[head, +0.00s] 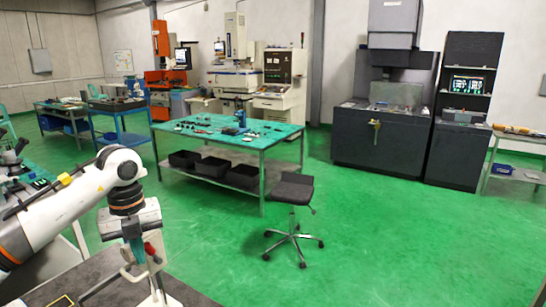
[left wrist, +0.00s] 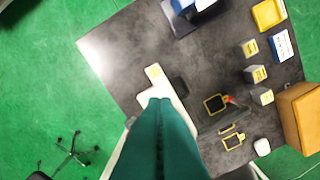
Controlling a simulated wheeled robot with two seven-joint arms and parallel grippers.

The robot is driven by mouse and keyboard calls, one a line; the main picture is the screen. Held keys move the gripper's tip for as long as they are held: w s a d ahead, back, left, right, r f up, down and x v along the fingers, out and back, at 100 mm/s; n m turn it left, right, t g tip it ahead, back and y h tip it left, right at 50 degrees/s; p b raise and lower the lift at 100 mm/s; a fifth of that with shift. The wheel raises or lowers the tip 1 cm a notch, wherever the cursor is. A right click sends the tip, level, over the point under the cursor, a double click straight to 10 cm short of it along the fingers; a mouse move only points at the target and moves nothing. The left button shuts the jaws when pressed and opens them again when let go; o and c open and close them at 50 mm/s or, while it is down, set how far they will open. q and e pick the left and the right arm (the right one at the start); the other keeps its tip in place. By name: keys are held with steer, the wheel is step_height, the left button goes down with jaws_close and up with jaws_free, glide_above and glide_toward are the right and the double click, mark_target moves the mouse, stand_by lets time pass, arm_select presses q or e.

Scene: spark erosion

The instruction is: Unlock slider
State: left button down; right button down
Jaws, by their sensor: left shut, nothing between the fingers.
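My left gripper (head: 138,260) points down over the dark tabletop at the lower left of the head view. Its teal fingers are shut together with nothing between them, and they fill the lower middle of the left wrist view (left wrist: 160,104). No part is clearly identifiable as the slider. A pale piece with a yellow label (left wrist: 154,75) lies around and behind the fingertips, partly hidden by them; contact cannot be told. A red knob (head: 150,248) shows just right of the fingers, and a red part (left wrist: 229,99) stands right of them in the wrist view.
The dark tabletop (left wrist: 120,45) also bears yellow-framed dark squares (left wrist: 215,103), several small grey blocks with yellow labels (left wrist: 250,47), a yellow tray (left wrist: 268,14) and a brown box (left wrist: 301,117). A stool (head: 293,190) stands on open green floor beyond.

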arm_select(q)
steer(key=shift+f, duration=0.3)
steer(key=shift+w+d, duration=0.1)
